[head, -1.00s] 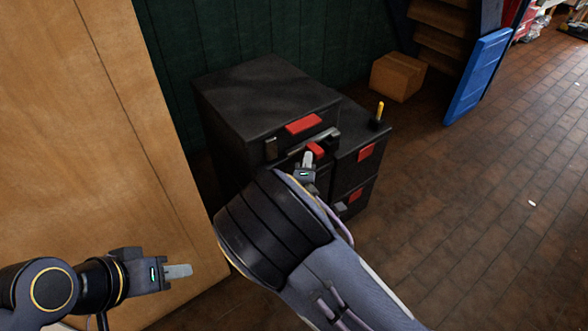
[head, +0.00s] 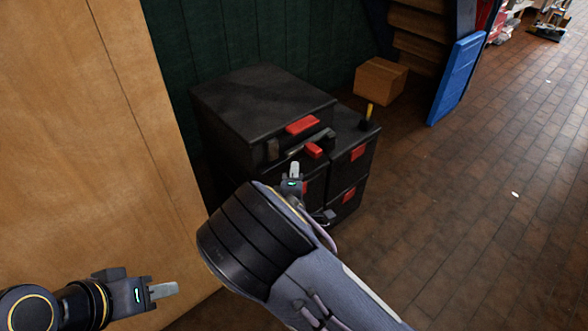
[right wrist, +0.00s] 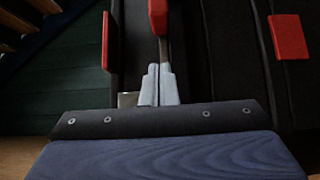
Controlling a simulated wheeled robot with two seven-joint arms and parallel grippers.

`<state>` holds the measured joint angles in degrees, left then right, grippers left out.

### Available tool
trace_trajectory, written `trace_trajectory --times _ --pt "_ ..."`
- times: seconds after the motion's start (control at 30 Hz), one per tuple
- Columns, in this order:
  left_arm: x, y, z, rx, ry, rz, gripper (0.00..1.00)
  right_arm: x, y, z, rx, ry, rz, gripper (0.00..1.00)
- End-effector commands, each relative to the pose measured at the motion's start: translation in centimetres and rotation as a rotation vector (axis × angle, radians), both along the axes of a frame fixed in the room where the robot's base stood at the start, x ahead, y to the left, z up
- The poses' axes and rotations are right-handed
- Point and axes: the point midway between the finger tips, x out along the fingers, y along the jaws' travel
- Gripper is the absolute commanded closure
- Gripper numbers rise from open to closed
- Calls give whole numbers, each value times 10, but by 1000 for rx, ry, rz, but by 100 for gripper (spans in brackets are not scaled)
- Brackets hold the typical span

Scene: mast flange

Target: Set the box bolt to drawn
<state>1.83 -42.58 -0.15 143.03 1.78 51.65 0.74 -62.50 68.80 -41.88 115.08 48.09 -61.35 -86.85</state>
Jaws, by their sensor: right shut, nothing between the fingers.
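The black box (head: 262,95) stands by the green wall, with a bolt on its front. The bolt has a metal rod (head: 294,153) and a red knob (head: 314,150). The red knob (right wrist: 158,17) also shows in the right wrist view, just beyond the fingertips. My right gripper (head: 294,167) is shut and empty, a little below and left of the knob and apart from it. Its shut fingers (right wrist: 160,72) also show in the right wrist view. My left gripper (head: 165,290) is at lower left, away from the box. Its finger opening cannot be made out.
A large wooden panel (head: 90,140) fills the left side. More black drawers with red labels (head: 358,153) and a yellow-topped lever (head: 369,115) adjoin the box on the right. A cardboard carton (head: 380,80) and a blue panel (head: 458,78) stand behind. The brick floor at right is mostly clear.

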Motion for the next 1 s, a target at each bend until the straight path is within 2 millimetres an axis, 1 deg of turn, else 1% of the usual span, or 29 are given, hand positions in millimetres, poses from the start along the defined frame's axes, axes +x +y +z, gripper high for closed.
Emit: trace_trajectory --times 0.4,0.5,0.6,0.7,1.0 --pt "0 0 11 0 0 0 64 -64 10 1 -2 1 1 100" --pt "0 0 12 0 0 0 64 -76 12 1 -1 0 1 100" --pt "0 0 13 0 0 0 64 -84 13 0 -1 1 0 100" --pt "0 0 13 0 0 0 64 -87 13 0 -1 0 -1 100" --pt "0 0 13 0 0 0 64 -87 13 0 0 0 -1 100"
